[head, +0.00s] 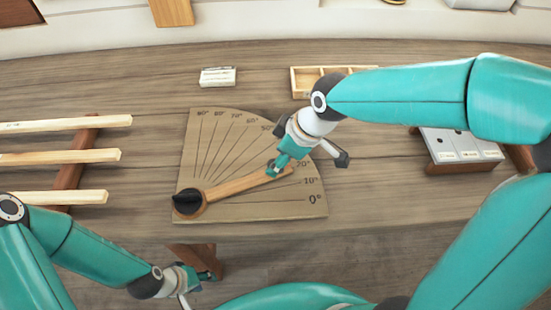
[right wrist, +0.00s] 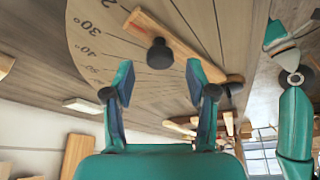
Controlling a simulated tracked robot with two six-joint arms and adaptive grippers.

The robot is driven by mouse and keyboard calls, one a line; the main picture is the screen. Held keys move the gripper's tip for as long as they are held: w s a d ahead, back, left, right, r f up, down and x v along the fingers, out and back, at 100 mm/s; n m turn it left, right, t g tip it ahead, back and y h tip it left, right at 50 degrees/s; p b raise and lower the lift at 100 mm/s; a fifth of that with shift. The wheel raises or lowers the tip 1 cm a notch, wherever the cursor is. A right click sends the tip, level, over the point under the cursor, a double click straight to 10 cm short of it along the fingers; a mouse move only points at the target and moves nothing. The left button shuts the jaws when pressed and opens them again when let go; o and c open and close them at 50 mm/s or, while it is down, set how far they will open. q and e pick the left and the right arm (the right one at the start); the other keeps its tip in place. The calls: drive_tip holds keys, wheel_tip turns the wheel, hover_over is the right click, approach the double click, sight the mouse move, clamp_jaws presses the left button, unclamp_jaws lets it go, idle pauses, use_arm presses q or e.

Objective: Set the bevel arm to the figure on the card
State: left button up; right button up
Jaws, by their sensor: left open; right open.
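A fan-shaped board (head: 230,140) with degree marks from 0° to 90° lies on the bench. The wooden bevel arm (head: 235,187) pivots at a black knob (head: 188,202) and points between the 10° and 20° labels. My right gripper (head: 279,168) is at the bevel arm's outer end and partly hides it. In the right wrist view its open fingers (right wrist: 160,80) stand either side of a black peg (right wrist: 159,54) on the bevel arm; contact cannot be told. A small white card (head: 217,77) stands behind the board, its print unreadable. My left gripper (head: 194,286) is open and empty, low at the front.
Pale wooden strips (head: 62,157) rest on a brown rack at the left. A compartmented wooden tray (head: 306,80) is at the back. A box with white panels (head: 462,147) stands at the right, partly behind my right arm. Bench beside the card is clear.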

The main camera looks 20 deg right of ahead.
drive_tip(key=shift+x, duration=1.2)
clamp_jaws()
